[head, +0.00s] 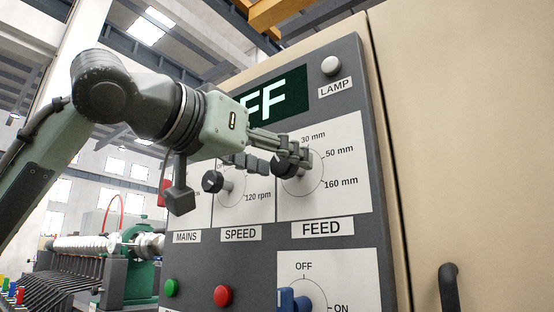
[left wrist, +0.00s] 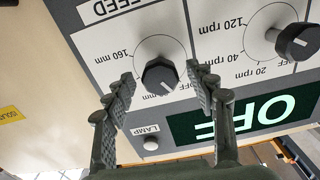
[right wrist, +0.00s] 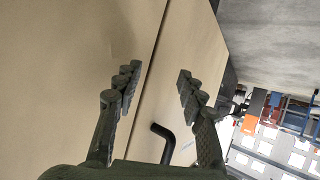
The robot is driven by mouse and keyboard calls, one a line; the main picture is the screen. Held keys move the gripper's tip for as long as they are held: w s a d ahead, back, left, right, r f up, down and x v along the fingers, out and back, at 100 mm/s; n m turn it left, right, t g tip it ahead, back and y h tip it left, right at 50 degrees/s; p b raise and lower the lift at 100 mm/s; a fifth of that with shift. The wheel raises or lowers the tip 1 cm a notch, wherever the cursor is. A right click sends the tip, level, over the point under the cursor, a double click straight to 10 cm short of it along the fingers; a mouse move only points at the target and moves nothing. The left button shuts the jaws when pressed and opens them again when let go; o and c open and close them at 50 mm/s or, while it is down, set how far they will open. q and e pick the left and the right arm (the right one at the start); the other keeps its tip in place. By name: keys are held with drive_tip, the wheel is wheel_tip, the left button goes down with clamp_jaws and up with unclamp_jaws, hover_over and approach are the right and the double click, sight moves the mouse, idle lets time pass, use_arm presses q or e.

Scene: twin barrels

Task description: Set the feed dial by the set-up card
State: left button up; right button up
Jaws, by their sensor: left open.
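The feed dial is a black knob (head: 303,161) on a white plate marked 30, 50 and 160 mm, above the FEED label (head: 322,228). My left gripper (head: 283,160) is at it, partly covering it. In the left wrist view the knob (left wrist: 160,75) sits just beyond and between the parted fingertips; contact cannot be told. Its white mark points down-right there, seemingly toward OFF. The display (head: 272,96) reads "FF" in the head view, its left part hidden. My right gripper (right wrist: 155,82) is open and empty before a beige cabinet. No set-up card shows.
The speed knob (head: 212,181) is close left of the feed dial. A lamp (head: 331,66) is above. Green (head: 171,288) and red (head: 222,295) buttons and a blue switch (head: 287,299) are below. A black handle (head: 451,288) stands out from the cabinet at right.

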use_arm(q)
drive_tip(key=c, duration=1.2)
drive_tip(key=shift+o, duration=0.2)
drive_tip(key=shift+w+r+m+p, duration=0.1)
drive_tip(key=shift+m+p, duration=0.95)
drive_tip(key=shift+m, duration=0.05)
drive_tip(key=shift+m+p, duration=0.9)
drive_tip(key=shift+m, duration=0.2)
use_arm(e)
drive_tip(key=s+d+f+m+g+h, duration=0.1)
drive_tip(key=s+d+f+g+h, duration=0.1)
drive_tip(key=s+d+f+g, duration=0.35)
drive_tip(key=s+d+f+m+g+h, duration=0.1)
drive_tip(key=s+d+f+g+h, duration=0.15)
drive_tip(key=s+d, duration=0.45)
use_arm(q)
drive_tip(key=m+p, duration=0.4)
drive_tip(key=shift+m, duration=0.8)
use_arm(e)
wheel_tip(320, 180, down, 11)
drive_tip(key=w+a+g, duration=0.1)
drive_tip(key=w, duration=0.1)
drive_tip(key=shift+f+n+y, duration=0.15)
drive_tip(key=shift+n+y, duration=0.15)
drive_tip(key=shift+y, duration=0.15)
drive_tip(key=shift+a, duration=0.1)
use_arm(q)
drive_tip(key=o, duration=1.2)
drive_tip(key=shift+c, duration=0.2)
